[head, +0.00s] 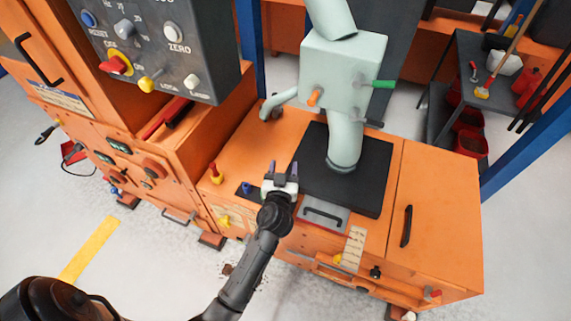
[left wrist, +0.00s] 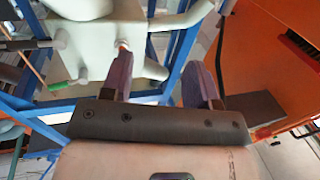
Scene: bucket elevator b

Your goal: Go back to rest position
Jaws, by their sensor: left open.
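My left gripper (head: 281,172) is open and empty in the head view. It is over the front part of the orange machine top, beside the left edge of the black plate (head: 358,196). In the left wrist view its two purple fingers (left wrist: 163,75) stand apart with nothing between them. My left arm (head: 245,275) reaches in from the bottom left. My right gripper does not show in either view.
A pale green machine head (head: 345,75) with a pipe stands behind the gripper; it also shows in the left wrist view (left wrist: 90,35). A grey control box (head: 150,45) is at upper left. A dark shelf (head: 470,85) stands at upper right. Pale floor lies in front.

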